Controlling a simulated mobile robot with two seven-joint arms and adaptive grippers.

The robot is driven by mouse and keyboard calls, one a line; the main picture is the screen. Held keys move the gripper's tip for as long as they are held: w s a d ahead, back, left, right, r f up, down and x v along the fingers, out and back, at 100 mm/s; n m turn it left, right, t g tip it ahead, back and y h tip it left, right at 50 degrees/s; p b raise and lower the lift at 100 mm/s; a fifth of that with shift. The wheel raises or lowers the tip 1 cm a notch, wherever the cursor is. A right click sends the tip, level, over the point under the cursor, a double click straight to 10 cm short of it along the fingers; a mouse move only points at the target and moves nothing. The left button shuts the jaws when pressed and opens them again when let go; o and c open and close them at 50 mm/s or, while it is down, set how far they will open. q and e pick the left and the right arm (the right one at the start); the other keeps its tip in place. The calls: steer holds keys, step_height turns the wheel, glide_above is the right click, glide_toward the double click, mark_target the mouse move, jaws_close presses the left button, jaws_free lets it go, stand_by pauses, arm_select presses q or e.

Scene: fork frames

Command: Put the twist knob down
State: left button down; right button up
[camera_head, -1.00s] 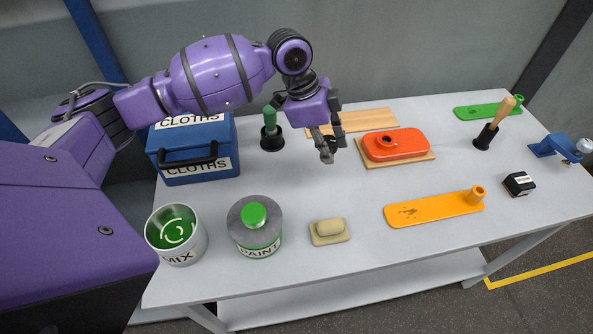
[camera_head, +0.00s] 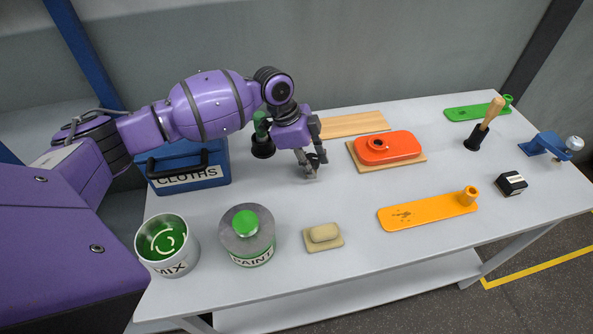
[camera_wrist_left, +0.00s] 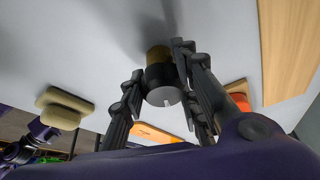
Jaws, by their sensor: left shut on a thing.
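The twist knob (camera_wrist_left: 161,84) shows in the left wrist view as a short dark cylinder with a brass-coloured end and a grey face with a small light mark. My left gripper (camera_head: 312,168) is shut on it, with fingers on both sides in the wrist view (camera_wrist_left: 160,88). In the head view the gripper is low over the bare white table (camera_head: 330,205), left of the orange-red housing, and its fingers largely hide the knob. A shadow meets the knob's brass end; I cannot tell whether it touches the table.
The orange-red housing (camera_head: 400,147) on its wooden board is close right of the gripper. A dark holder with a green handle (camera_head: 262,145) and the blue cloths box (camera_head: 190,172) are left. The paint tin (camera_head: 247,236) and sponge (camera_head: 323,234) are in front. Table between is clear.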

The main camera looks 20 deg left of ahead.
arm_select(q)
steer(key=shift+f, duration=0.15)
steer(key=c, duration=1.3)
jaws_free()
steer(key=shift+c, duration=0.2)
steer(key=w+v, duration=0.1)
steer(key=v, duration=1.1)
steer(key=shift+s, duration=0.45)
